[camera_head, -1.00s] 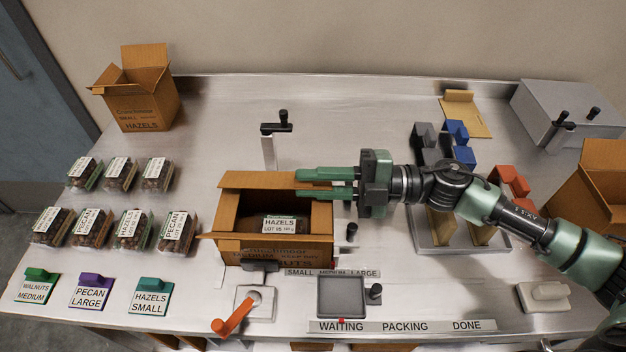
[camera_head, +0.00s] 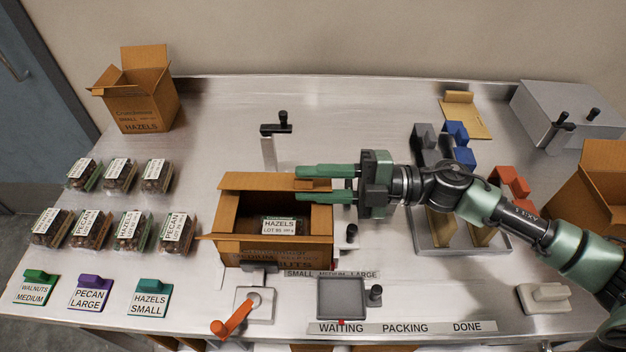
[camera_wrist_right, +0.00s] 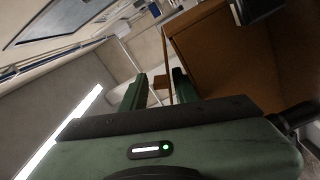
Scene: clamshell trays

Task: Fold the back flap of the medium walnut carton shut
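The medium walnut carton (camera_head: 325,252) stands open in the middle of the table, its front print partly readable as "NUTS". A clamshell tray labelled HAZELS (camera_head: 279,226) lies inside. The back flap (camera_head: 260,181) stands up along the carton's far side. My right gripper (camera_head: 298,184) reaches in from the right at the carton's back right corner. Its two green fingers are apart, one farther back than the other. In the right wrist view the fingers (camera_wrist_right: 156,88) are spread, with a thin cardboard edge (camera_wrist_right: 167,60) between them. Contact with it cannot be told. My left gripper is not in view.
A small hazels carton (camera_head: 150,105) stands at the back left, above several filled clamshells (camera_head: 130,230). A post with a black knob (camera_head: 268,150) rises behind the carton. An orange-handled clamp (camera_head: 235,315) sits in front. Another carton (camera_head: 605,175) is at right.

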